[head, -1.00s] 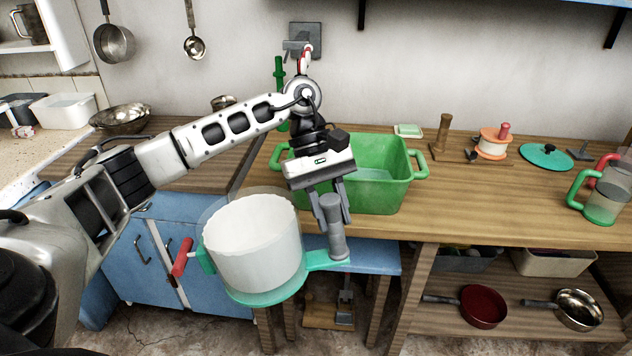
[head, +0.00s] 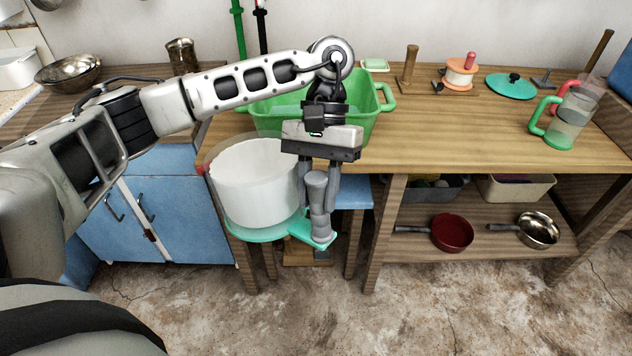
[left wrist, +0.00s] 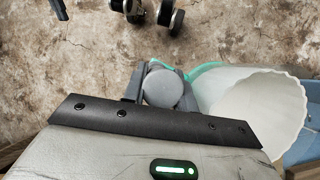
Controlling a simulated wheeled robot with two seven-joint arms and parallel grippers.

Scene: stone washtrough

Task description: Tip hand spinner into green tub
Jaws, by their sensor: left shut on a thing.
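The hand spinner (head: 255,185) is a white scalloped basket inside a clear bowl on a teal base, with a grey upright handle on its right. My left gripper (head: 318,205) is shut on that handle and holds the spinner in the air in front of the worktop. The basket's mouth faces up, slightly tilted. In the left wrist view, the white basket (left wrist: 255,105) is beside the gripped grey handle. The green tub (head: 372,125) stands on the worktop behind my gripper. My arm and gripper hide part of it. My right gripper is not in view.
The wooden worktop (head: 450,140) is clear to the right of the tub. Farther right are a green-handled jug (head: 565,130), a teal lid (head: 511,86) and an orange spool (head: 460,73). Blue cabinets (head: 180,215) stand at the left. Pans sit on the lower shelf.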

